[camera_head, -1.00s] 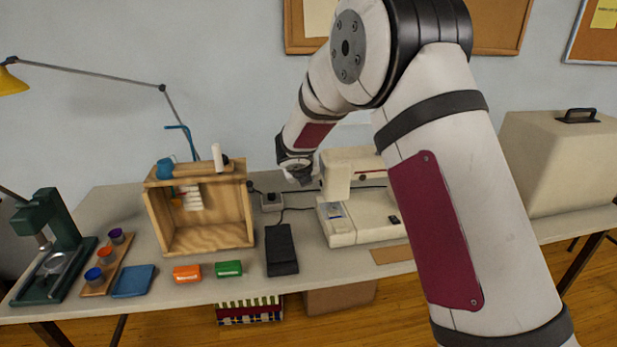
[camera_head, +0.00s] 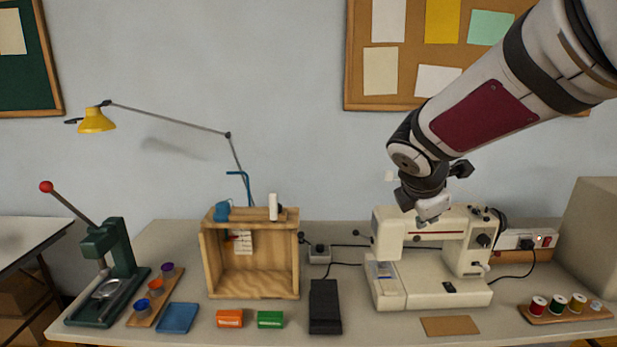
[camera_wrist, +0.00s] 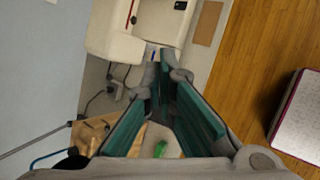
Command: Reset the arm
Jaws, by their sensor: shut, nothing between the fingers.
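My arm comes in from the upper right of the head view. My gripper (camera_head: 434,208) hangs in front of and above the white sewing machine (camera_head: 432,262), overlapping its top in the picture. I cannot tell the gap between them. In the wrist view my gripper (camera_wrist: 168,68) shows its green-lined fingers, shut and with nothing held. The sewing machine also shows at the top of the wrist view (camera_wrist: 115,35).
The table (camera_head: 400,320) holds a wooden box (camera_head: 250,290), a black pedal (camera_head: 325,306), an orange packet (camera_head: 230,318), a green packet (camera_head: 270,319), a blue tray (camera_head: 177,318) and a green press (camera_head: 118,262). A thread rack (camera_head: 566,315) stands right. A yellow lamp (camera_head: 97,120) reaches over the left.

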